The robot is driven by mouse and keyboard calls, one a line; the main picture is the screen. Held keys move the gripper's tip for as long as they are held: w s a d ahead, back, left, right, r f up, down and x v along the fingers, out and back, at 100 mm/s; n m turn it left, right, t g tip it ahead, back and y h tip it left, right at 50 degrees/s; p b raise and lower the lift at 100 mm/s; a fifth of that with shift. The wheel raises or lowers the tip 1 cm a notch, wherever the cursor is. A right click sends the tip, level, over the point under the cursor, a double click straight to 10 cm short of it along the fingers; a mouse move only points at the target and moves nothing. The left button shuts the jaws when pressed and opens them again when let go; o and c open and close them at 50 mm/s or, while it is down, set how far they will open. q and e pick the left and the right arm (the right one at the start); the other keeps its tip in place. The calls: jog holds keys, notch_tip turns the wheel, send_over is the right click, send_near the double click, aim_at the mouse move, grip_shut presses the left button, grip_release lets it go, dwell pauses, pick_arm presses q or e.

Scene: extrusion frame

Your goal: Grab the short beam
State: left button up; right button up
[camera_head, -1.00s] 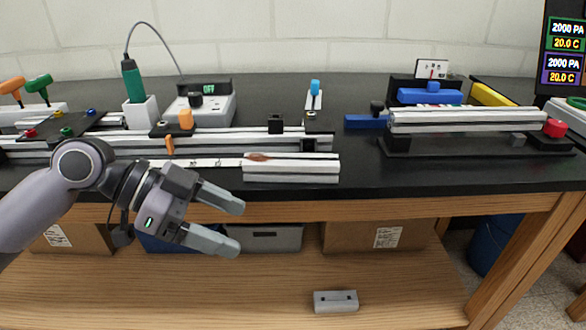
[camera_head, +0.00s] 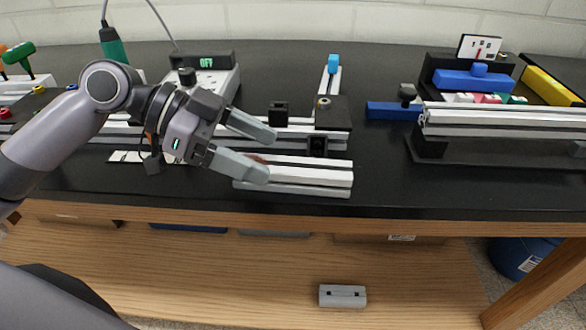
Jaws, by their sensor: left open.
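The short beam (camera_head: 318,177) is a light grey, slotted extrusion piece lying near the front edge of the black bench top. My left gripper (camera_head: 270,155) is open, with its fingers pointing right. Its fingertips overlap the left end of the beam in the picture, and the lower finger hides part of that end. I cannot tell whether the fingers touch the beam. My right gripper is not in view.
Longer rails and black blocks (camera_head: 278,113) lie just behind the beam. A long extrusion (camera_head: 500,118) sits on a black stand at the right. A soldering station (camera_head: 215,75) stands behind my arm. The bench front edge (camera_head: 400,218) is close; a grey block (camera_head: 342,296) lies on the lower shelf.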

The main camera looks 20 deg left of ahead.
aim_at(286, 164)
pick_arm(q)
jog(key=shift+x, duration=2.35)
jog(key=shift+w+a+f, duration=0.15)
jog(key=c, duration=1.2)
jog(key=shift+c, duration=0.3)
